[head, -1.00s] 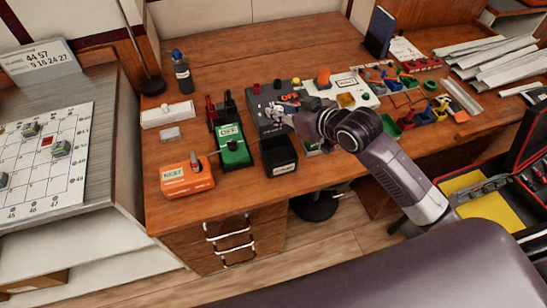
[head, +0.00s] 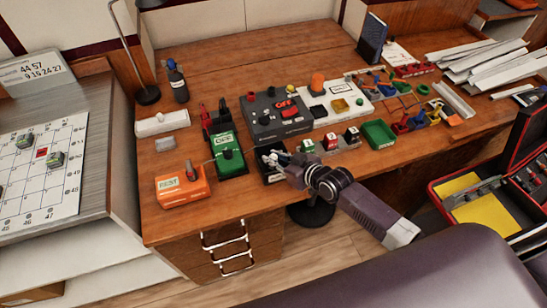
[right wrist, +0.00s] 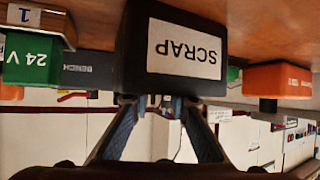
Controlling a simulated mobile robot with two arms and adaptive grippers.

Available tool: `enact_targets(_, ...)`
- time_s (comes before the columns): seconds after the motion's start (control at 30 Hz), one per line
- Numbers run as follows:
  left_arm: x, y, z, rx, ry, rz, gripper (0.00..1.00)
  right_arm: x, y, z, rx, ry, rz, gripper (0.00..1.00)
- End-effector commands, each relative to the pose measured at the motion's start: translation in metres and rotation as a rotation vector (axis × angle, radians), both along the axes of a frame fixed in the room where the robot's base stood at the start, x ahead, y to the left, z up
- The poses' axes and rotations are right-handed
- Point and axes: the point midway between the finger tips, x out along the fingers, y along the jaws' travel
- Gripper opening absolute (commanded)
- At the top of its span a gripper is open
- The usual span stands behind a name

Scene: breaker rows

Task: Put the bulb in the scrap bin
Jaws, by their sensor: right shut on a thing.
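The scrap bin (head: 270,172) is a small black open box at the desk's front edge. Its white SCRAP label shows upside down in the right wrist view, where the bin (right wrist: 135,65) fills the upper middle. My right gripper (head: 278,157) is over the bin's opening, at rim height or a little above; the exact height is unclear. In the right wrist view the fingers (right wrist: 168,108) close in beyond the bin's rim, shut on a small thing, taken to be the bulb. The bulb is too small and hidden to make out clearly. My left gripper is not in view.
A green box (head: 228,158) and an orange box (head: 182,187) stand left of the bin. A dark control panel (head: 275,118) is behind it. Small labelled blocks (head: 330,142) and a green tray (head: 379,134) are to the right. Bare desk lies at the front left.

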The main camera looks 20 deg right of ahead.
Motion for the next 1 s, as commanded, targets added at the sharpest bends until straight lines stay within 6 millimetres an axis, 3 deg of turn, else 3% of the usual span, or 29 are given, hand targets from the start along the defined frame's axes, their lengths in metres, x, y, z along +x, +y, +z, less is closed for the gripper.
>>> enact_targets(0.33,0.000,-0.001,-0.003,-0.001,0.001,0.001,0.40,0.000,0.000,-0.004,0.000,-0.001,0.000,0.00)
enact_targets(0.37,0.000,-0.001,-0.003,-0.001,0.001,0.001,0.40,0.000,0.000,-0.004,0.000,-0.001,0.000,0.18)
enact_targets(0.43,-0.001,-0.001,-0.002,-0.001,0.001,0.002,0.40,0.000,0.000,-0.003,0.000,0.000,0.000,0.24)
enact_targets(0.8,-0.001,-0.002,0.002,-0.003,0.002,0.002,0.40,0.000,0.000,0.003,0.000,0.000,0.001,0.24)
enact_targets(1.0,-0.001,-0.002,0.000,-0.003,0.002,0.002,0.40,-0.022,-0.010,0.012,-0.002,0.001,0.002,0.24)
